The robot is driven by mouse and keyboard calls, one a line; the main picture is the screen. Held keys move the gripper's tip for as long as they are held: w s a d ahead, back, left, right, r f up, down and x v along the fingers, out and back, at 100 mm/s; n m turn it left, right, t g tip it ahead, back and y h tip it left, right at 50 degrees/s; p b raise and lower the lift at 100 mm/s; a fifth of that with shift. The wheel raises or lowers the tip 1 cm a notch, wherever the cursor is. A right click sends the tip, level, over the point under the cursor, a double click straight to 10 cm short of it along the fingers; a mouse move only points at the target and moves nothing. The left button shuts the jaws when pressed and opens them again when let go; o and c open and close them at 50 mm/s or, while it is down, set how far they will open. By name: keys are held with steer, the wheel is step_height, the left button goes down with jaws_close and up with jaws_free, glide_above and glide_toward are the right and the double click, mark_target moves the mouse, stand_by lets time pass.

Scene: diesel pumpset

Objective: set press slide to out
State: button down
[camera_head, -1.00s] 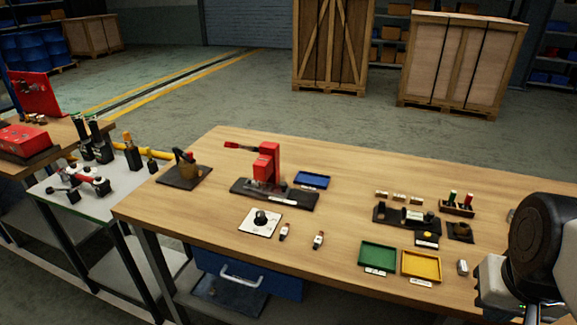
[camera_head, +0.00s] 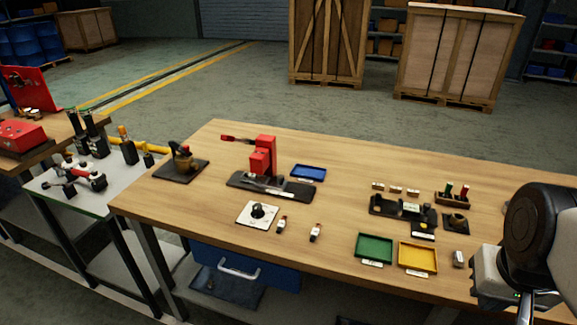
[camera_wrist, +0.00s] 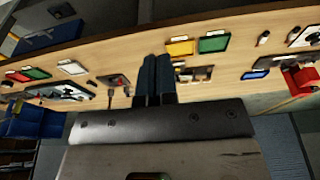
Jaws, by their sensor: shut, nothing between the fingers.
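The red press (camera_head: 262,158) stands on a dark base (camera_head: 270,187) at the left of the wooden bench, with a red-tipped lever pointing left. The slide seems to lie along this base, but its position is too small to tell. In the wrist view the red press (camera_wrist: 301,80) shows at the right edge. My gripper (camera_wrist: 154,60) shows in the wrist view with its two dark fingers together, empty and above the bench, well away from the press. In the head view my arm is at the right edge and the fingers are not visible.
A blue tray (camera_head: 308,172) sits just behind the press base. A white plate with a black knob (camera_head: 257,211) lies in front. Green (camera_head: 375,247) and yellow (camera_head: 418,257) trays are at the front right. The bench between press and trays is mostly clear.

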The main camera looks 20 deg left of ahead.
stand_by(0.3)
